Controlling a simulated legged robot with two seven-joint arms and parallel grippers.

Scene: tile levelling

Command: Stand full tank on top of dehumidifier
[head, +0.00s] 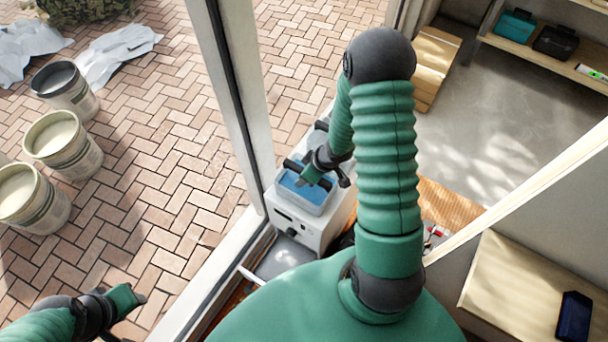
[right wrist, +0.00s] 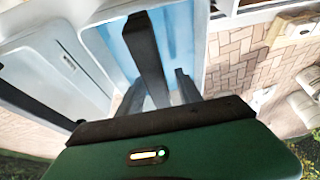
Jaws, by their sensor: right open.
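The white dehumidifier (head: 293,232) stands beyond my base at the window frame, with a dark knob on its front. The tank (head: 318,208), a pale open-topped box with blue water, is at its top; I cannot tell whether it rests on the casing or sits in it. The blue inside of the tank (right wrist: 178,45) also shows in the right wrist view. My right gripper (head: 312,178) is open, just above the tank; I cannot tell whether it touches it. Dark bars near it partly hide the water. My left gripper (head: 135,300) is low on the left, far from the tank, its jaws unclear.
Several buckets (head: 63,143) and crumpled pale sheets (head: 118,55) lie on the brick paving to the left. The upright window frame (head: 235,100) stands close left of the dehumidifier. A shelf (head: 535,52) with boxes is at the back right. A wooden surface (head: 515,285) is at the right.

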